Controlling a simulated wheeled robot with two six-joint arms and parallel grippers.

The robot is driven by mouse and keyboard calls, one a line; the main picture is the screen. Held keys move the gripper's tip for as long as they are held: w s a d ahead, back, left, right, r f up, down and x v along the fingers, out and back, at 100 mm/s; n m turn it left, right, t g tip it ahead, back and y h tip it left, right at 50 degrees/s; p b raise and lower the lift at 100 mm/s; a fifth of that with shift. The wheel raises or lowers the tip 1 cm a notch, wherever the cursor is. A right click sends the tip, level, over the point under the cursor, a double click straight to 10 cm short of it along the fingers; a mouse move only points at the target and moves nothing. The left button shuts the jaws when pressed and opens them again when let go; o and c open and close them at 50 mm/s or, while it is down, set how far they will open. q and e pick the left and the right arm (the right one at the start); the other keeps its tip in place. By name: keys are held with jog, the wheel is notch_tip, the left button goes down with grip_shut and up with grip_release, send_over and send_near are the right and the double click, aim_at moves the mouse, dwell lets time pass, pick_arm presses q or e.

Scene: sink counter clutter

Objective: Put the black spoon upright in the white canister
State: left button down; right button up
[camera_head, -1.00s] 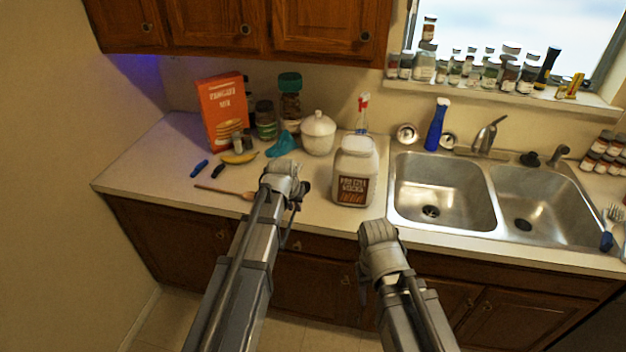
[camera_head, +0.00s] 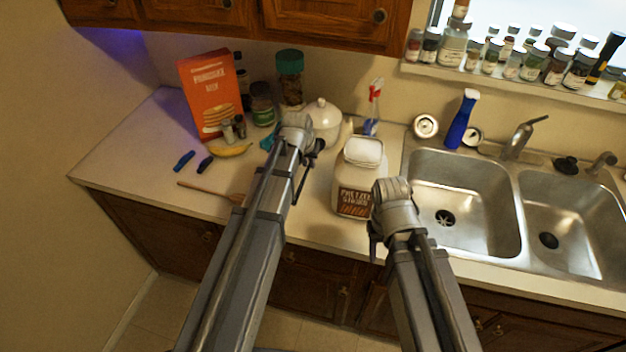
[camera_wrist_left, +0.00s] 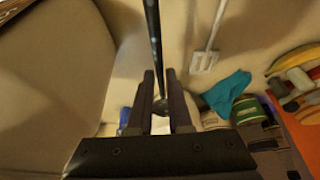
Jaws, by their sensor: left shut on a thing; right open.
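My left gripper (camera_head: 312,148) is above the counter, left of the white jar and in front of the lidded pot. In the left wrist view its fingers (camera_wrist_left: 162,100) are shut on the thin dark handle of the black spoon (camera_wrist_left: 154,45); the head view mostly hides the spoon. A white jar with a pretzel label (camera_head: 352,178) stands upright on the counter; its pale side (camera_wrist_left: 65,75) fills the left of the wrist view. A white knob-lidded pot (camera_head: 325,116) stands behind. I cannot tell which is the canister. My right gripper (camera_head: 378,235) is open in front of the jar.
A wooden utensil (camera_head: 208,191), a banana (camera_head: 232,151) and an orange box (camera_head: 208,95) are to the left. A teal cloth (camera_wrist_left: 228,92) lies near the pot. The double sink (camera_head: 465,205) is right of the jar.

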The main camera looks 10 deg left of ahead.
aim_at(310, 187)
pick_arm(q)
jog(key=shift+w, duration=0.25)
jog(key=shift+s+f, duration=0.1)
jog(key=shift+s, duration=0.1)
jog(key=shift+f+b, duration=0.3)
jog(key=shift+b, duration=0.3)
notch_tip(310, 187, down, 9)
jog(key=b, duration=0.9)
jog(key=shift+f, duration=0.15)
jog(key=c, duration=1.3)
grip_release()
jog(key=o, duration=0.5)
jog(key=shift+c, duration=0.2)
